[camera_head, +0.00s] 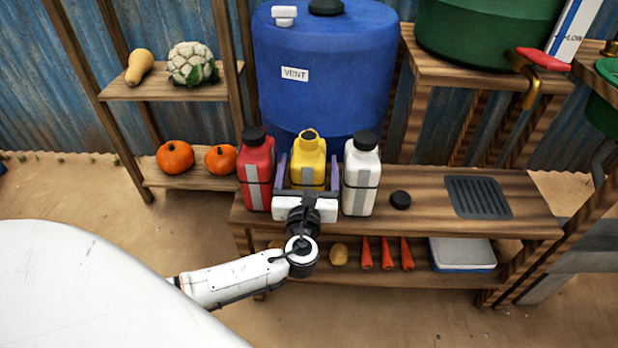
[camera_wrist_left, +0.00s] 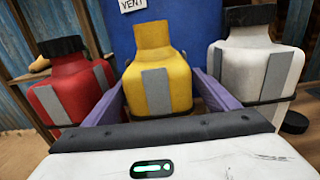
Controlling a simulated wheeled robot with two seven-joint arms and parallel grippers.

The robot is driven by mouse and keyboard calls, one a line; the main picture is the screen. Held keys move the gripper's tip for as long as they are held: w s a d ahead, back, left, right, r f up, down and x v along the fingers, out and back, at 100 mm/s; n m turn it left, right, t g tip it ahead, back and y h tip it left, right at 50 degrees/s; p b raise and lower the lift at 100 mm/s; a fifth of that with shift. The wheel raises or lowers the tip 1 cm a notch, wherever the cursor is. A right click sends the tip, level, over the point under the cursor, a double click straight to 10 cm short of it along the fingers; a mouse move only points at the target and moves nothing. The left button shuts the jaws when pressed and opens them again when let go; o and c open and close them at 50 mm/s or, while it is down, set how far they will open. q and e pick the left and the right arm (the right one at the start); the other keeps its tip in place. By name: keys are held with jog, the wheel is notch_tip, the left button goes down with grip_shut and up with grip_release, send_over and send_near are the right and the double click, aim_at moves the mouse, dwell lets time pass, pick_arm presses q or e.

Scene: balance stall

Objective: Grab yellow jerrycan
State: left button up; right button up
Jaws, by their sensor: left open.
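The yellow jerrycan (camera_head: 308,158) stands upright on the wooden bench, with its cap off and a grey strip on its front. It sits between a red jerrycan (camera_head: 256,172) on the left and a white jerrycan (camera_head: 361,178) on the right, both black-capped. My left gripper (camera_head: 308,172) is open, with one purple finger on each side of the yellow jerrycan. In the left wrist view the yellow jerrycan (camera_wrist_left: 158,75) stands between the two fingers (camera_wrist_left: 160,95). Whether the fingers touch it I cannot tell. Its lower part is hidden by the gripper. My right gripper is not in view.
A blue barrel (camera_head: 325,75) stands close behind the jerrycans. A loose black cap (camera_head: 400,200) and a dark ribbed mat (camera_head: 478,198) lie on the bench (camera_head: 430,185) to the right. Carrots (camera_head: 386,254) and a grey scale-like box (camera_head: 462,253) are on the lower shelf.

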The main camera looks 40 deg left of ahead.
pick_arm(q)
jog(key=shift+w+a, duration=0.25)
jog(key=shift+w, duration=0.15)
jog(key=shift+r, duration=0.15)
jog(key=c, duration=1.2)
